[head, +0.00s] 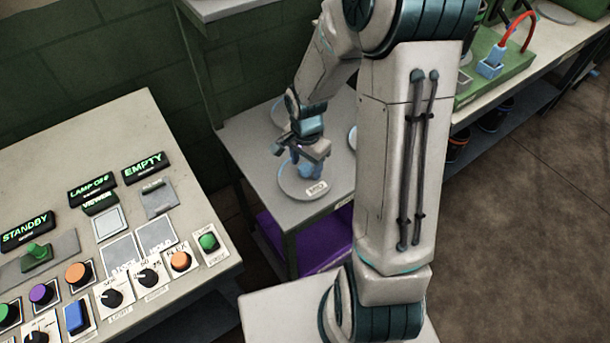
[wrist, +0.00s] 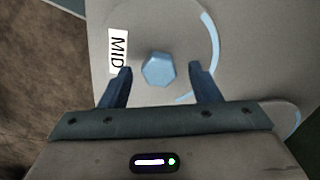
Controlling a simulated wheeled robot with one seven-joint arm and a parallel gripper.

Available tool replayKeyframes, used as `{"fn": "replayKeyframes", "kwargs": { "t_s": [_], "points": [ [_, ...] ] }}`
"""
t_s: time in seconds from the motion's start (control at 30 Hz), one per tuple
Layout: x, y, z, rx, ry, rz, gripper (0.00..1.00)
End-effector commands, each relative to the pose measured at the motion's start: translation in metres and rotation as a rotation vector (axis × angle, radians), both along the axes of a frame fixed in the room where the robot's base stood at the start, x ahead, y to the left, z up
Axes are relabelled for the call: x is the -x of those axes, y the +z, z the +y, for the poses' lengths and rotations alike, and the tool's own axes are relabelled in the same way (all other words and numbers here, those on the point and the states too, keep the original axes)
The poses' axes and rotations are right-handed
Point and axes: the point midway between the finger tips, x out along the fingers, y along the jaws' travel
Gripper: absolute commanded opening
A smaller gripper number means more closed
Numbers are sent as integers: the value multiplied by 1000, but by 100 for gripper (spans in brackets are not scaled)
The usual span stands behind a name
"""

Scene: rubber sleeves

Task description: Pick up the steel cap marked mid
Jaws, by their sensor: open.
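The steel cap marked MID is a round grey disc (head: 299,192) on the small table, with a white MID label at its front edge. In the wrist view the cap (wrist: 190,25) shows from above, with a pale blue faceted knob (wrist: 158,70) at its middle and the MID label (wrist: 118,50) to the left. My gripper (head: 307,166) is over the cap in the head view. In the wrist view my gripper (wrist: 161,76) is open, with one blue finger on each side of the knob. I cannot tell how far the fingertips are above the cap.
The small table (head: 246,150) has another disc partly hidden behind my arm. A purple bin (head: 283,240) sits on its lower shelf. A control panel (head: 120,150) with knobs and buttons stands at left. A bench with a green block (head: 505,75) stands at right.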

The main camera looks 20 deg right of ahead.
Motion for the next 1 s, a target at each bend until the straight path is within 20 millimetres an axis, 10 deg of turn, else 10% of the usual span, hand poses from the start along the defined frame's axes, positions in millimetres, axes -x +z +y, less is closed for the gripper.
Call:
{"fn": "replayKeyframes", "kwargs": {
  "t_s": [0.13, 0.37, 1.0],
  "points": [
    [0, 0, 0, 0, 0, 0, 57],
    [0, 0, 0, 0, 0, 0, 0],
    [-1, 28, 0, 2, -1, -5, 0]
  ]
}}
